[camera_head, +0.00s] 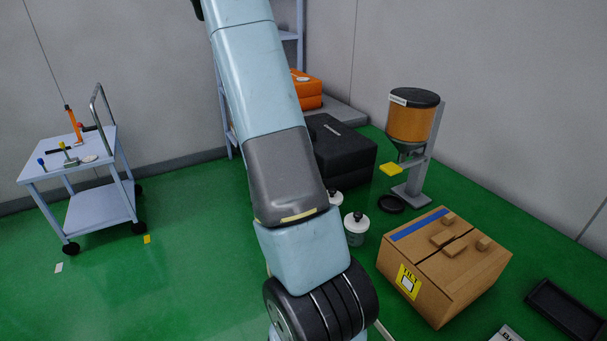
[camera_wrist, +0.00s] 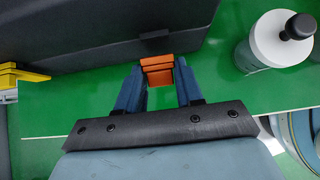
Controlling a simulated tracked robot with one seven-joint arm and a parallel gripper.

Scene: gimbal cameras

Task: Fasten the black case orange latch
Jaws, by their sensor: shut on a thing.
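The black case (camera_head: 343,152) stands on the green floor behind my arm, partly hidden by it. In the wrist view, its dark side (camera_wrist: 90,70) fills the upper left. The orange latch (camera_wrist: 157,66) is at the lower edge of the case in that view, between my fingertips. My gripper (camera_wrist: 159,82) has its two blue fingers closed on the latch, one on each side. A small dark tab (camera_wrist: 154,35) shows on the case just above the latch. In the head view my gripper is hidden.
A white bottle with a black knob (camera_wrist: 283,40) stands right of my gripper. A cardboard box (camera_head: 445,262) and an orange dispenser (camera_head: 411,122) stand to the right. A yellow piece (camera_wrist: 22,76) lies at left. A trolley (camera_head: 88,170) stands far left; open floor lies between.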

